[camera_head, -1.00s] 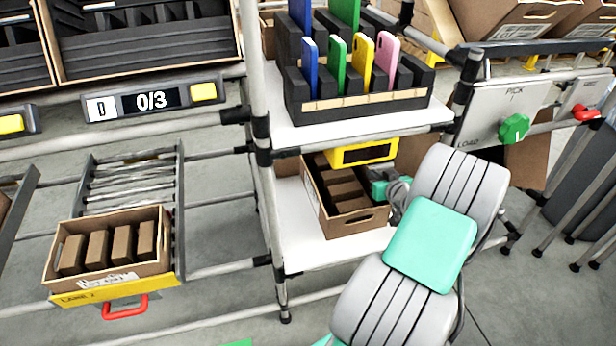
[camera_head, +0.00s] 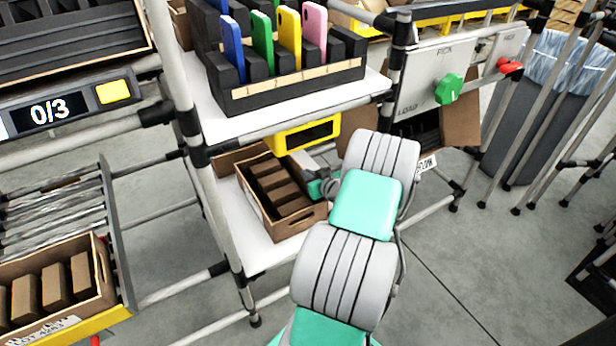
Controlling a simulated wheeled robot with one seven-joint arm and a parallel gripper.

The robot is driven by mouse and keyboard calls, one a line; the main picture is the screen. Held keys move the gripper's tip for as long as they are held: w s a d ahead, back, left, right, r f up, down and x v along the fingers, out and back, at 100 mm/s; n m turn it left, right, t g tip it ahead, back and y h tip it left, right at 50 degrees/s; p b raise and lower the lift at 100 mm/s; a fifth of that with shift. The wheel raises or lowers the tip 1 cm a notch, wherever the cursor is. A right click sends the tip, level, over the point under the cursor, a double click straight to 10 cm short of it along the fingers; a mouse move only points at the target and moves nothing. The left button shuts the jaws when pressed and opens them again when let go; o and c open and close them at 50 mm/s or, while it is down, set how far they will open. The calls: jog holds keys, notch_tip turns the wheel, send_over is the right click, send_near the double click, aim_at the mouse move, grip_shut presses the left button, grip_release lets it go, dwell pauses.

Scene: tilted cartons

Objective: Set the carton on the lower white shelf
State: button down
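An open brown carton (camera_head: 294,225) holding several smaller brown boxes is at the lower white shelf (camera_head: 238,229). It appears to rest on the shelf, with bare white board to its left and in front. Whether its whole base touches is hidden. My gripper (camera_head: 318,187) is at the carton's right side, close to its rim. The fingers are small and partly hidden by my wrist, so I cannot tell whether they grip the wall.
Above is an upper white shelf (camera_head: 300,118) with a black rack (camera_head: 290,92) of coloured phones. A yellow box-like device (camera_head: 306,135) hangs just above the carton. A rack post (camera_head: 192,150) stands at left. Another filled carton (camera_head: 58,318) sits lower left.

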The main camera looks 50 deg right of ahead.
jog(key=shift+f, duration=0.1)
jog(key=c, duration=2.1)
grip_release()
jog(key=shift+f, duration=0.1)
jog(key=o, duration=0.5)
jog(key=shift+s+r, duration=0.15)
jog(key=shift+r, duration=0.2)
jog(key=p+v, duration=0.3)
jog(key=v, duration=0.8)
jog(key=shift+s+a, duration=0.15)
jog(key=shift+s, duration=0.15)
